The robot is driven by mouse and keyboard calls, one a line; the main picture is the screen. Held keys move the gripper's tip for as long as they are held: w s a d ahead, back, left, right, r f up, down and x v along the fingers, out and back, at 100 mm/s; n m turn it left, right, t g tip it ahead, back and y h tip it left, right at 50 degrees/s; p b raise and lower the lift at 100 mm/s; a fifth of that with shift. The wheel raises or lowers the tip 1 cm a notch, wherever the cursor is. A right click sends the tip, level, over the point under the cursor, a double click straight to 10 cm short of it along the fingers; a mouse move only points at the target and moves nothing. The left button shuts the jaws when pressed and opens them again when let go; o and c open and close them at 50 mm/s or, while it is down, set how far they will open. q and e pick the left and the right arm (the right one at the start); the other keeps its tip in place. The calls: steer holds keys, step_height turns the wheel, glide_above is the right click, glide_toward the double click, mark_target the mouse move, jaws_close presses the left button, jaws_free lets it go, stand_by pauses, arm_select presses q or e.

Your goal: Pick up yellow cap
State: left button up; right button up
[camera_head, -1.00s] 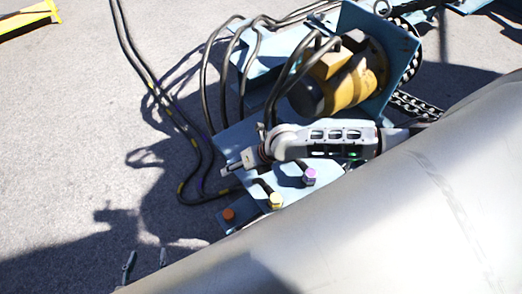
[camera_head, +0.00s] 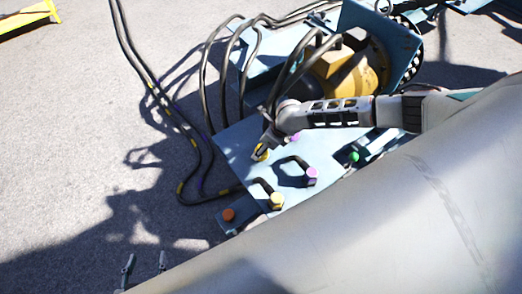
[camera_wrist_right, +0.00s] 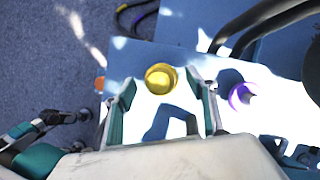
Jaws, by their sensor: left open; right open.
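A yellow cap (camera_head: 261,153) stands on the pale blue plate (camera_head: 236,146). My right gripper (camera_head: 264,144) is right at it, partly covering it. In the right wrist view the yellow cap (camera_wrist_right: 161,79) sits between the tips of my open right gripper (camera_wrist_right: 165,92), with a gap on both sides; whether it is at finger height I cannot tell. A second yellow cap (camera_head: 277,200) stands nearer the plate's front edge. My left gripper (camera_head: 145,264) is open and empty at the bottom left, low in the picture, away from the plate.
A purple cap (camera_wrist_right: 242,95) is just right of the right finger. An orange cap (camera_head: 228,215), a pink cap (camera_head: 312,175) and a green cap (camera_head: 353,156) are also near. Black hoses (camera_head: 205,90) loop left of the plate. A yellow-brown drum (camera_head: 350,75) stands behind.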

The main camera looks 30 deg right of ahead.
steer(key=shift+x, duration=0.75)
steer(key=c, duration=1.2)
steer(key=shift+r, duration=0.1)
